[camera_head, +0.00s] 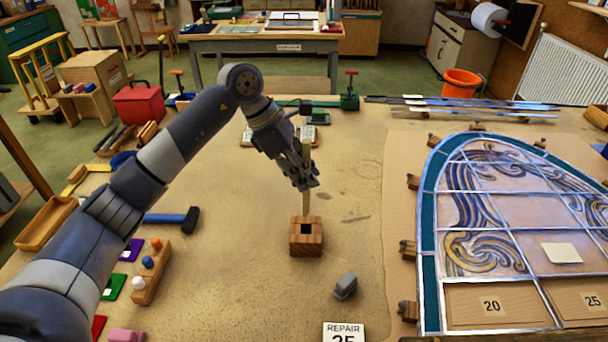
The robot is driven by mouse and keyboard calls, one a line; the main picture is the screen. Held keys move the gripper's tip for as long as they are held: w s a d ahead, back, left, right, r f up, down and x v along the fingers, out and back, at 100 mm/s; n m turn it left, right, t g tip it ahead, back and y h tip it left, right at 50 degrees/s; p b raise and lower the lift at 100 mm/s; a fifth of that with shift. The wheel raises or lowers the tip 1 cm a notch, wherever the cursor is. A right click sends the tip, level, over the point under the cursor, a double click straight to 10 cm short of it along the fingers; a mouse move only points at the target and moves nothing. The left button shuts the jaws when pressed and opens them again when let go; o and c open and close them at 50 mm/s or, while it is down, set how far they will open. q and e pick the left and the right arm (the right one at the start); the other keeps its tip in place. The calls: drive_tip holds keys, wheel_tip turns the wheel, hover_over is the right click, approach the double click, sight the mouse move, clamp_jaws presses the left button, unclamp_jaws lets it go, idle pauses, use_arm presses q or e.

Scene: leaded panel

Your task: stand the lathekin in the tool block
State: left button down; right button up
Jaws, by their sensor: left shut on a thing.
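The lathekin (306,204) is a slim, pale wooden stick, held close to upright. My left gripper (306,183) is shut on it, with part of the stick showing above and below the fingers. The tool block (306,247) is a small striped wooden cube on the bench with a dark square hole in its top. The lathekin's lower end shows at the block's back edge, behind the hole in the picture. I cannot tell whether it touches the block. The hole looks empty. My right gripper is not in view.
A small grey block (345,287) lies right of and nearer than the tool block. The leaded panel (429,240) fills the right side, with small wooden blocks along its edge. Bench around the tool block is clear.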

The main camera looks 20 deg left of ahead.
sight(304, 203)
use_arm(q)
drive_tip(key=shift+f+b, duration=3.7)
drive_tip(key=shift+f, duration=1)
drive_tip(key=c, duration=1.4)
unclamp_jaws()
drive_tip(key=shift+o, duration=0.2)
drive_tip(key=shift+r, duration=0.1)
